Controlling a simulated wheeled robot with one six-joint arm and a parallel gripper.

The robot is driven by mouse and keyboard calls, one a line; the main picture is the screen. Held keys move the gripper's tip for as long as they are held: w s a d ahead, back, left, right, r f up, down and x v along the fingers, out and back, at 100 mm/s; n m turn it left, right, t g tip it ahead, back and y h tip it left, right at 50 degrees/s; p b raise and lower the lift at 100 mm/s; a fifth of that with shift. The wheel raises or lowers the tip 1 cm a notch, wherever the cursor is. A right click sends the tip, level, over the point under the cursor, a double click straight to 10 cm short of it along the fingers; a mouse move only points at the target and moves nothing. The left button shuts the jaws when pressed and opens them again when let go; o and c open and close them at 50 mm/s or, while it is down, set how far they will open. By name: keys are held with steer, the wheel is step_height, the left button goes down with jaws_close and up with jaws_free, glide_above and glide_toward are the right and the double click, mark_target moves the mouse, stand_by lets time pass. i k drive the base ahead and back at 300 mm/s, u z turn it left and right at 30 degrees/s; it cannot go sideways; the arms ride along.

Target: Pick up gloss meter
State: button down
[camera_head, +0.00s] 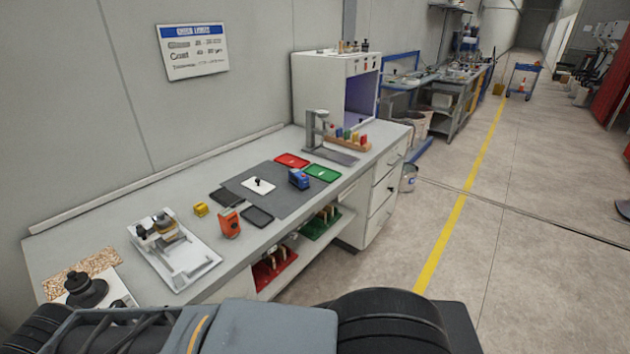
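A small blue device (299,179), which looks like the gloss meter, stands on the dark grey mat (290,203) on the workbench. It is near the mat's right side, between a red tray (291,160) and a green tray (322,173). An orange handheld device (229,223) stands further left near the bench's front edge; I cannot tell for certain which of the two is the gloss meter. My arm crosses the bottom of the picture, but my gripper is not in view. Nothing touches the blue device.
A white card with a black knob (258,185), dark plates (257,216) and a yellow block (201,209) lie nearby. A white tray with instruments (190,262) is at left. A grey stand (318,133) and a row of coloured bottles (349,137) stand behind.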

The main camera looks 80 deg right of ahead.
mark_target(295, 178)
steer(key=z, duration=2.65)
steer(key=k, duration=0.95)
steer(key=z, duration=0.85)
steer(key=i, duration=1.6)
steer(key=u, duration=1.35)
steer(key=i, duration=0.35)
steer(key=u, duration=0.25)
